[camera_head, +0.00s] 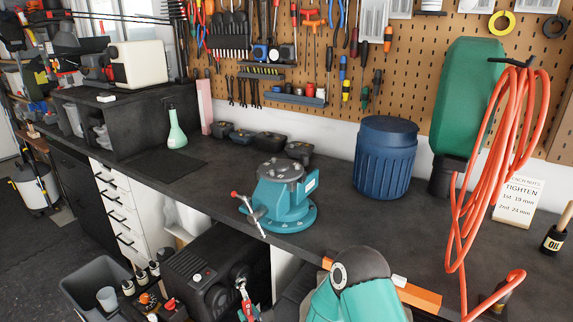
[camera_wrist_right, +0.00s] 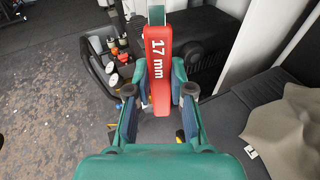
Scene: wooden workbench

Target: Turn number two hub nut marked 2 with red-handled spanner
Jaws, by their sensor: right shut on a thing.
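My right gripper (camera_head: 249,312) is low in front of the bench in the head view. In the wrist view it (camera_wrist_right: 158,92) is shut on a red-handled spanner (camera_wrist_right: 159,62) marked "17 mm". The spanner also shows small in the head view (camera_head: 243,287). Its far end is cut off in the wrist view. The grey hub (camera_head: 282,170) with several nuts sits on a teal stand (camera_head: 290,213) on the bench, apart from the spanner. The nut numbers are too small to read. My left gripper is not in view.
A card (camera_head: 518,203) reads "TIGHTEN 1st 19 mm, 2nd 24 mm". A blue bin (camera_head: 385,158) and orange hose (camera_head: 463,190) stand right of the hub. An orange bar (camera_head: 415,295) lies by my arm. A silver rod with a red end (camera_head: 249,213) juts from the stand.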

